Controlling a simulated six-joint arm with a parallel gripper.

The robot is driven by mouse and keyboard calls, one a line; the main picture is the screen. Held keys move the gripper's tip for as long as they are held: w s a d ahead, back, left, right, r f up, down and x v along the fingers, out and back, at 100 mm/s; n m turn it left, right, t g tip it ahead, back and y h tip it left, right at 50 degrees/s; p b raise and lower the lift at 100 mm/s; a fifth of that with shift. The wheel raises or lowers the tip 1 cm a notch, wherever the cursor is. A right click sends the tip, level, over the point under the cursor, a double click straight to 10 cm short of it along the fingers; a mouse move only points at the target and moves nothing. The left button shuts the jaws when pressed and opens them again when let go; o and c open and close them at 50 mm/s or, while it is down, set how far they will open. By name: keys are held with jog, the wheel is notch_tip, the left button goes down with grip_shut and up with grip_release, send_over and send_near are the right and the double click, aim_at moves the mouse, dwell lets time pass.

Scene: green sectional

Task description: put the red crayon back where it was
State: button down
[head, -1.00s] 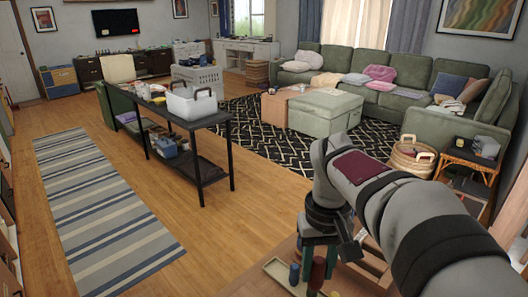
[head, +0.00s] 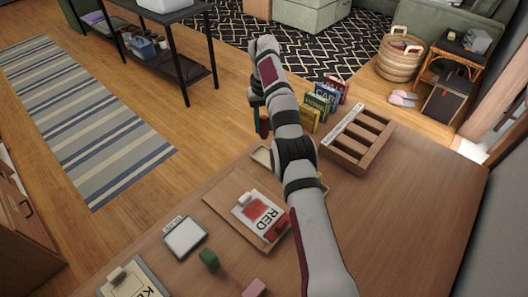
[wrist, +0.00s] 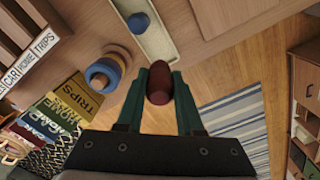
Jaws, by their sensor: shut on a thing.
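My gripper (wrist: 160,85) is shut on the red crayon (wrist: 160,88), a thick dark red cylinder seen almost end-on between the green fingers in the wrist view. In the head view the red crayon (head: 264,124) hangs below my gripper, beyond the far side of the table top. A shallow cream tray (wrist: 158,44) is just beyond the fingertips in the wrist view, with a round blue end (wrist: 138,22) in it. In the head view the tray (head: 261,157) is partly hidden by my arm.
A stack of rings with a blue top (wrist: 103,72) stands left of the fingers. Beside it are upright labelled books (head: 325,97) and a slotted wooden box (head: 357,140). The table's right part is clear.

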notch_tip(320, 180, down, 9)
jog(key=shift+r, duration=0.1)
jog(key=shift+f, duration=0.2)
jog(key=c, duration=0.5)
grip_release()
jog(key=shift+c, duration=0.2)
